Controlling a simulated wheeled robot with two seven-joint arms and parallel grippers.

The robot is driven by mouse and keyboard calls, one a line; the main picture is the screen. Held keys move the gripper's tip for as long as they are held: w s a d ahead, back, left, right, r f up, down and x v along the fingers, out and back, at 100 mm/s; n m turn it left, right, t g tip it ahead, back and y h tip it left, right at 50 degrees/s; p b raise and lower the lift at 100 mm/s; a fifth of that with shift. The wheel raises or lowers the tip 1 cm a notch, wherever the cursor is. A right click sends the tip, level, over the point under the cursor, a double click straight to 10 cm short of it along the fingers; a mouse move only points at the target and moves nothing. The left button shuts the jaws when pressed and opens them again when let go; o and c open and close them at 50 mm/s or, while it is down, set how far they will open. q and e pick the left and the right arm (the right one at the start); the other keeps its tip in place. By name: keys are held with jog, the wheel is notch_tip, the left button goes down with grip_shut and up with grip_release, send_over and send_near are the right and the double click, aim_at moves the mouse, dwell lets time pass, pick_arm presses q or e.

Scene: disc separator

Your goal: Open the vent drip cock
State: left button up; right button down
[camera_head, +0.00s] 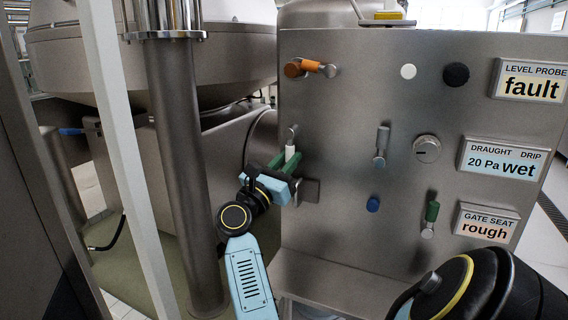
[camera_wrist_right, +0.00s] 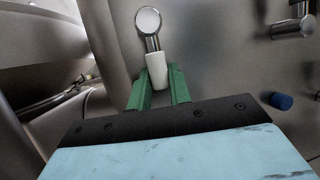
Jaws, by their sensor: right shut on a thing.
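A small cock with a round metal hub and a white handle (camera_head: 290,153) is on the left part of the steel panel. Its handle points down from the hub; in the wrist view the white handle (camera_wrist_right: 162,68) hangs slightly to the right below the hub. My right gripper (camera_head: 284,163) reaches it from below, and its green fingers (camera_wrist_right: 163,84) are shut on the lower end of the white handle, one on each side. No label naming the vent drip cock is readable. A display (camera_head: 502,163) reads "DRAUGHT 20 Pa" and "DRIP wet". My left gripper is not in view.
Other panel fittings are an orange-handled cock (camera_head: 307,68), a grey-handled one (camera_head: 381,146), a green-handled one (camera_head: 431,215), a blue knob (camera_head: 373,204) and a round metal dial (camera_head: 426,149). A steel column (camera_head: 180,150) and a pale post (camera_head: 118,120) stand left of my arm.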

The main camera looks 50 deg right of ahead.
jog(key=shift+w+a+r, duration=0.1)
jog(key=shift+a+r, duration=0.05)
jog(key=shift+r, duration=0.35)
jog(key=c, duration=1.6)
grip_release()
jog(key=shift+c, duration=0.2)
jog(key=o, duration=0.3)
jog(key=shift+a, duration=0.3)
jog(key=shift+o, duration=0.2)
jog(key=shift+d+f, duration=0.1)
jog(key=shift+d, duration=0.15)
jog(key=v, duration=1.3)
jog(key=shift+a, duration=0.2)
jog(key=shift+f, duration=0.1)
